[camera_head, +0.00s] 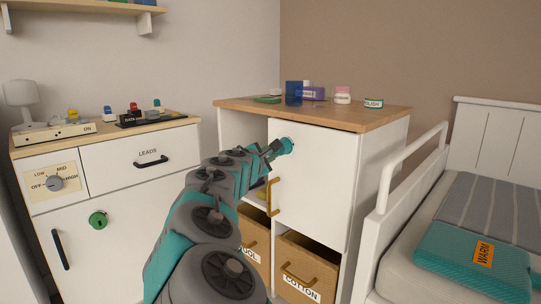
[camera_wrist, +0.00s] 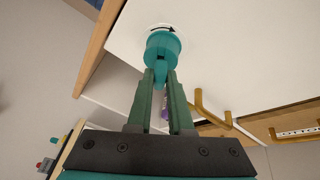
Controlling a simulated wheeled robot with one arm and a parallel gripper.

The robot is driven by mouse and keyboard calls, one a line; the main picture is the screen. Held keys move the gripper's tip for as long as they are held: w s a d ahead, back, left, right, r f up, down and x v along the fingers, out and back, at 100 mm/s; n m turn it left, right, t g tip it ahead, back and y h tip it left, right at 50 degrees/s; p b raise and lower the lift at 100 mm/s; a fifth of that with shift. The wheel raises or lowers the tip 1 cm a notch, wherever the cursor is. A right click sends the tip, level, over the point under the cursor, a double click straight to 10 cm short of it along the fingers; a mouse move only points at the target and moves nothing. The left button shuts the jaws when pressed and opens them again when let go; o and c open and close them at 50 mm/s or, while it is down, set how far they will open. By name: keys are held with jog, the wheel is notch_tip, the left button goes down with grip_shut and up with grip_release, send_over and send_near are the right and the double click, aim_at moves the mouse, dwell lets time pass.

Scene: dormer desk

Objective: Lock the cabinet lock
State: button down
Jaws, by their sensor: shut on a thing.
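The teal cabinet lock (camera_head: 287,145) sits near the top of the white cabinet door (camera_head: 318,185). It also shows in the wrist view (camera_wrist: 163,46), on a white disc with a black curved arrow. A teal tab (camera_wrist: 160,76) sticks out of the lock towards my gripper. My gripper (camera_wrist: 161,82) is shut on this tab, with one dark green finger on each side. In the head view my gripper (camera_head: 272,151) reaches the lock from the left, and my arm hides part of the cabinet's left side.
A yellow door handle (camera_head: 272,197) is below the lock, also close to my gripper's right in the wrist view. Labelled drawers sit lower (camera_head: 306,270). A bed (camera_head: 410,200) stands close on the right. The left cabinet has a green knob (camera_head: 98,220) and a dark handle (camera_head: 61,249).

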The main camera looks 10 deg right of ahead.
jog(key=shift+m, duration=0.4)
jog(key=shift+f+m+t, duration=0.2)
jog(key=shift+m+t, duration=0.4)
jog(key=shift+m, duration=0.5)
jog(key=shift+h, duration=0.4)
jog(key=shift+w+m, duration=0.1)
jog(key=shift+m, duration=0.3)
jog(key=shift+m+t, duration=0.4)
jog(key=shift+m, duration=0.5)
jog(key=c, duration=0.7)
grip_release()
jog(key=shift+c, duration=0.2)
jog(key=shift+a, duration=0.1)
